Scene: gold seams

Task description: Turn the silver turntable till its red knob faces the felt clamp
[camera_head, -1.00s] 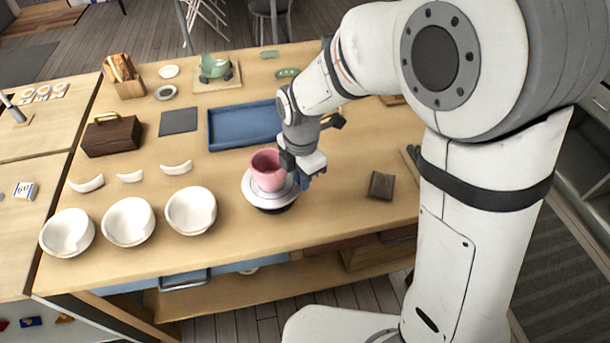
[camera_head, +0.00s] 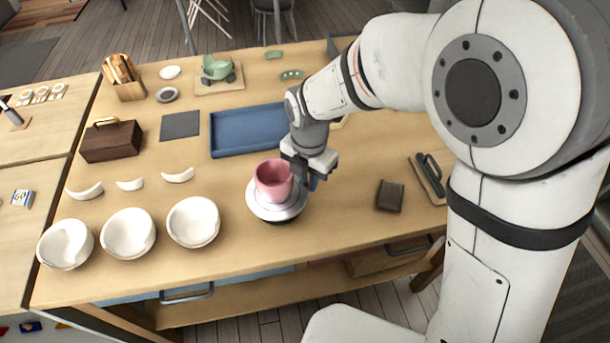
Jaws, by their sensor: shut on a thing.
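The silver turntable (camera_head: 262,210) stands near the front middle of the wooden table, with a pink cup (camera_head: 273,182) upright on it. My gripper (camera_head: 308,180) is low at the turntable's right-back edge, close beside the cup. Its fingers are shut, and what they grip is hidden from this side; the red knob does not show and lies most likely between them.
Several white bowls (camera_head: 128,233) stand left of the turntable, with white shards (camera_head: 130,184) behind them. A blue tray (camera_head: 240,132) lies behind the turntable. A dark wallet-like block (camera_head: 390,196) lies to the right. A green pot (camera_head: 217,68) sits on a board at the back.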

